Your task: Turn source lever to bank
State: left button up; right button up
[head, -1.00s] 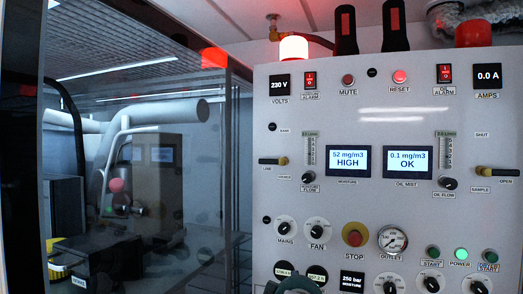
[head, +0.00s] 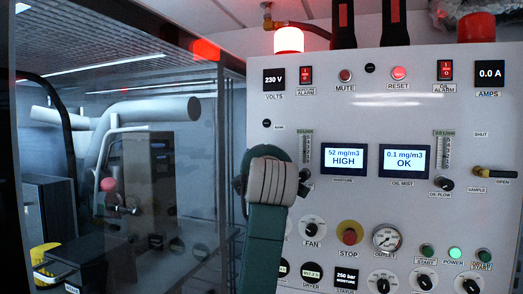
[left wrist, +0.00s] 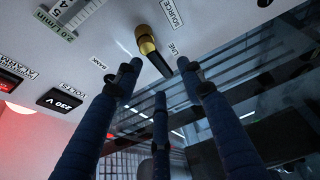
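The source lever shows in the left wrist view, with a brass hub (left wrist: 146,42) on the white panel and a black handle (left wrist: 159,64). The handle points away from the hub, nearer the LINE label (left wrist: 174,48) than the BANK label (left wrist: 99,62). My left gripper (left wrist: 159,80) has its blue fingers spread, with the handle's end between the two upper fingertips; I cannot tell whether they touch it. In the head view my left wrist and hand (head: 268,180) cover the lever, and the fingers are hidden. My right gripper is not in view.
The panel (head: 400,125) carries a moisture display (head: 343,159) reading HIGH, an oil mist display (head: 404,161) reading OK, several knobs and a red STOP button (head: 349,236). A sample lever (head: 495,172) is at the right. A glass wall stands at the left.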

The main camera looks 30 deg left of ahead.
pick_arm(q)
jog(key=p+x, duration=0.1)
jog(key=x, duration=0.2)
jog(key=shift+w+a, duration=0.15)
jog(key=shift+w, duration=0.1)
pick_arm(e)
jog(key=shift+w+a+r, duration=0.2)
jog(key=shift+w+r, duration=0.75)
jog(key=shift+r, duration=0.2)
pick_arm(q)
jog(key=shift+s, duration=0.1)
grip_shut()
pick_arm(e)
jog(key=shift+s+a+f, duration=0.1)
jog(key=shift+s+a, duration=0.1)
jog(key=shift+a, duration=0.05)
